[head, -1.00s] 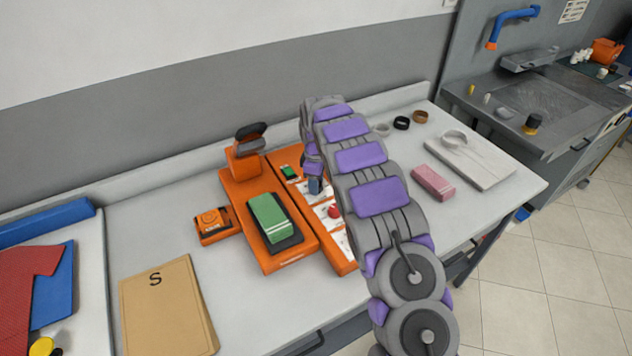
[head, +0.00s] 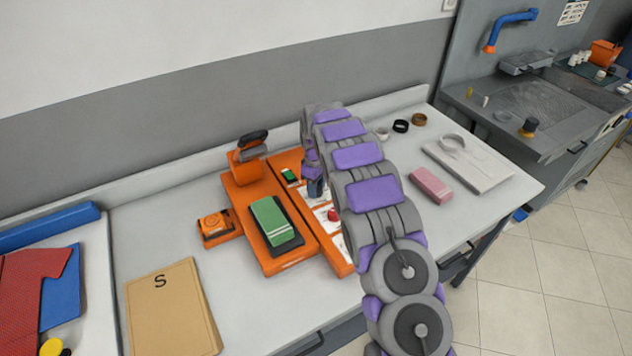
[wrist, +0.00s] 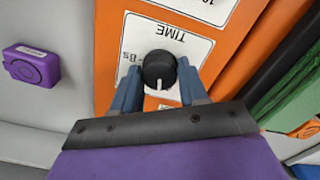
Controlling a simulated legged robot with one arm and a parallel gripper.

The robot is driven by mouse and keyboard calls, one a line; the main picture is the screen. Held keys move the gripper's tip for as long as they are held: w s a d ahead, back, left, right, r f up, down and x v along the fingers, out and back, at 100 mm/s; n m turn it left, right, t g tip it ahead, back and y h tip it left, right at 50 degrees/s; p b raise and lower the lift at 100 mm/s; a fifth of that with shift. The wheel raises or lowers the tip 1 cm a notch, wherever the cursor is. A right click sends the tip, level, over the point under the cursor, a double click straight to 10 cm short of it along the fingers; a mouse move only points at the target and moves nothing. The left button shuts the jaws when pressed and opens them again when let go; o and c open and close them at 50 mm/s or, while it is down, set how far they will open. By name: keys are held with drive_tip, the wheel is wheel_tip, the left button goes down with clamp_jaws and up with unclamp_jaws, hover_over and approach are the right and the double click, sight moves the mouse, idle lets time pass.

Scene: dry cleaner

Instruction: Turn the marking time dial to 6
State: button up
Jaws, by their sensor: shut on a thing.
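The marking time dial (wrist: 159,69) is a round black knob with a white pointer line, in the wrist view. It sits on a white label reading "TIME" and "8s", which appears upside down. The pointer line points toward the bottom of the wrist view. My gripper (wrist: 158,84) has one blue finger on each side of the dial and is shut on it. In the head view my gripper (head: 315,187) is over the orange control panel (head: 343,268), and my arm hides the dial. The other numbers on the dial's label are hidden or cut off.
An orange press with a green folded cloth (head: 274,220) stands left of the panel. A pink block (head: 431,185) and a folded white shirt (head: 482,170) lie right of my arm.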

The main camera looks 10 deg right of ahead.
drive_tip(key=m+p, duration=0.2)
drive_tip(key=m, duration=0.2)
drive_tip(key=shift+r+m+p, duration=0.15)
drive_tip(key=shift+m+p, duration=0.15)
drive_tip(key=shift+p, duration=0.05)
drive_tip(key=shift+m+p, duration=0.8)
drive_tip(key=shift+m, duration=1)
drive_tip(key=o, duration=1)
drive_tip(key=shift+o, duration=0.2)
wheel_tip(320, 180, up, 17)
drive_tip(key=p, duration=0.1)
drive_tip(key=shift+p, duration=0.35)
drive_tip(key=shift+w, duration=0.1)
